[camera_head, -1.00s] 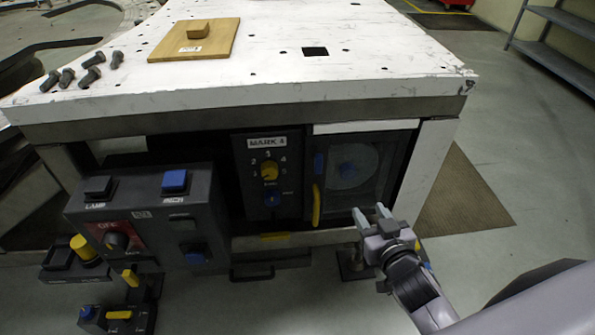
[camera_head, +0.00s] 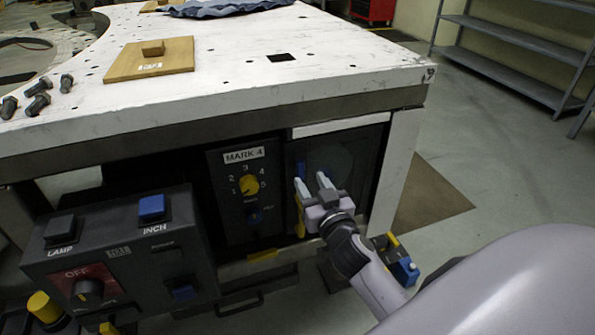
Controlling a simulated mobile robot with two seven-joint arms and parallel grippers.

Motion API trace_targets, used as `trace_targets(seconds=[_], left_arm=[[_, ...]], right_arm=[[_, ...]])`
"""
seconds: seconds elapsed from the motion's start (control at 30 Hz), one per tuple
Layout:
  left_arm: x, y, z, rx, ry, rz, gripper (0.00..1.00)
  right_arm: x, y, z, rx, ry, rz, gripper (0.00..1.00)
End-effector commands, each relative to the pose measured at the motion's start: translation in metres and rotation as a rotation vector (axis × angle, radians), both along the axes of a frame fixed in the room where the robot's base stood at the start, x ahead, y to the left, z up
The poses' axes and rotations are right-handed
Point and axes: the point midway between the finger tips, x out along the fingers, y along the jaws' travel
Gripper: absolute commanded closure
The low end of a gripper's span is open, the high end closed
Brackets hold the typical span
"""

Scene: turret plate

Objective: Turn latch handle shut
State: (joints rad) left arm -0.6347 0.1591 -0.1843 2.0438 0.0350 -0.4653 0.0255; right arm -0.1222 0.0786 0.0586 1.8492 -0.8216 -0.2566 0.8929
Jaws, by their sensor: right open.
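The yellow latch handle (camera_head: 300,226) is at the left edge of a dark door with a round window (camera_head: 330,160) under the table. It hangs roughly upright, and its upper part is hidden by my right gripper (camera_head: 311,183). A small blue piece (camera_head: 300,169) shows just above it on the same edge. My right gripper is open, its two pale fingers pointing up toward the door in front of the handle. I cannot tell whether a finger touches the handle. My left gripper is not in view.
Left of the door is the MARK 4 dial panel (camera_head: 240,195). A control box (camera_head: 110,258) with LAMP and INCH buttons juts out further left. The white tabletop (camera_head: 225,98) overhangs above, with a wooden plate (camera_head: 150,66) and bolts on it.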

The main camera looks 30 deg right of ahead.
Motion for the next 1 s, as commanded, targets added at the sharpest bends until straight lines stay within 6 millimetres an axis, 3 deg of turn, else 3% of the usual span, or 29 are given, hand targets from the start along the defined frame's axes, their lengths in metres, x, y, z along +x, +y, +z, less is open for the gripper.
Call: trace_targets(seconds=[0.4, 0.83, 0.87, 0.97, 1.0], left_arm=[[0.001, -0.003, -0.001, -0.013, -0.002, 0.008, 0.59], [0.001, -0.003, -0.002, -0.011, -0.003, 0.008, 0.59], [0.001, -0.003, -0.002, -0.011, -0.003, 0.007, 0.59], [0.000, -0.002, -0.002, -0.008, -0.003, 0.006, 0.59], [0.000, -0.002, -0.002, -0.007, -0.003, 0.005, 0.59]], right_arm=[[0.051, -0.012, 0.001, -0.002, -0.001, 0.001, 0.55], [0.059, -0.014, 0.000, -0.002, 0.001, 0.001, 0.55], [0.059, -0.014, 0.000, -0.002, 0.000, 0.001, 0.62], [0.059, -0.014, 0.000, -0.002, 0.000, 0.001, 0.94], [0.059, -0.014, 0.000, -0.002, 0.000, 0.001, 1.00]])
